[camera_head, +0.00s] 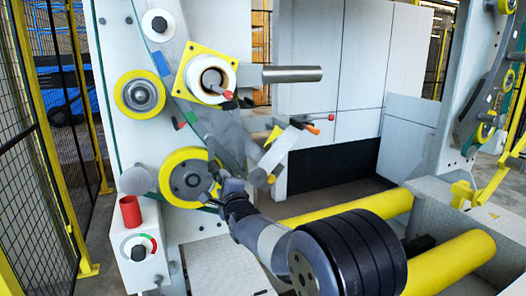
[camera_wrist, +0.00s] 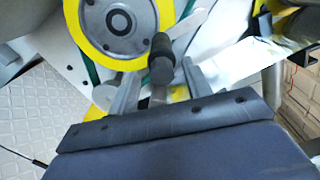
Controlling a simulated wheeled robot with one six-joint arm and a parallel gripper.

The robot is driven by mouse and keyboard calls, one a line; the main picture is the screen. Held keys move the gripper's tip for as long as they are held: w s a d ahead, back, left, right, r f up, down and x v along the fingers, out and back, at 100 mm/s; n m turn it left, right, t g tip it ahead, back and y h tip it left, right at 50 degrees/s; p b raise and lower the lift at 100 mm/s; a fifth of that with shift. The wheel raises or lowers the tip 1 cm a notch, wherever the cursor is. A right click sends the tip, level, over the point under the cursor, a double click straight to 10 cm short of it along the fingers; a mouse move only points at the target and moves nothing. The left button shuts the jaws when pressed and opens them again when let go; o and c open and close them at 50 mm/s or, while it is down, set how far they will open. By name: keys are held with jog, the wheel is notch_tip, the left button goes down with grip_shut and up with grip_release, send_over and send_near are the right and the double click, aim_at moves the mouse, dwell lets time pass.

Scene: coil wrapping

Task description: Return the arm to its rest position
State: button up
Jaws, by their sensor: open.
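My arm (camera_head: 262,228) reaches from the lower middle of the head view up and left to the wrapping machine. My gripper (camera_head: 213,178) is by the lower yellow-rimmed wheel (camera_head: 188,180). In the wrist view my gripper (camera_wrist: 158,82) is open, with its two grey fingers apart. A black knobbed handle (camera_wrist: 162,58) shows between the fingers and in front of the wheel (camera_wrist: 115,22). I cannot tell whether a finger touches it.
The white machine panel (camera_head: 115,70) carries an upper roller (camera_head: 140,94), a yellow square spool mount (camera_head: 208,74) and a metal bar (camera_head: 290,74). A red cup (camera_head: 131,212) stands on the control box (camera_head: 140,250). Yellow rollers (camera_head: 350,208) lie right. Mesh fence (camera_head: 35,170) stands left.

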jog(key=shift+x, duration=1.4)
